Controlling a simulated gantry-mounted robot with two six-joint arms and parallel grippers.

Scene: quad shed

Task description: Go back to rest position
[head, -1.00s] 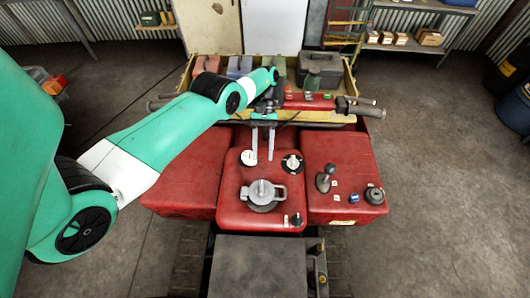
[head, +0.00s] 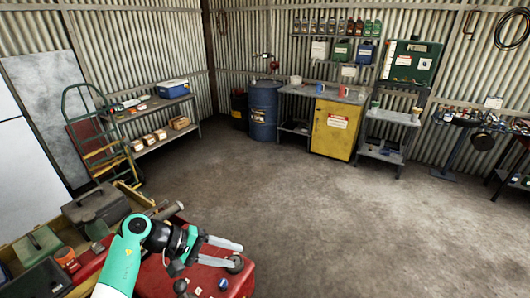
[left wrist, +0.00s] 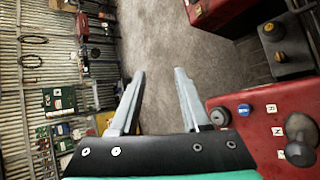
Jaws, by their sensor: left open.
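My left gripper (head: 237,255) is open and empty at the bottom of the head view. Its fingers point right over the red quad body (head: 160,278), close to a dark round knob (head: 234,264). In the left wrist view the two grey fingers of my left gripper (left wrist: 160,73) are spread apart with bare floor showing between them. The red quad panel (left wrist: 262,103) with a blue knob (left wrist: 244,110) and a black knob lies right of the fingers. My right gripper shows in neither view.
A yellow cabinet (head: 334,130), a blue barrel (head: 266,110) and a low shelf (head: 160,104) stand along the walls. A hand truck (head: 95,140) leans at left. A box rack with dark cases (head: 97,206) is on the quad. The concrete floor (head: 330,220) is clear.

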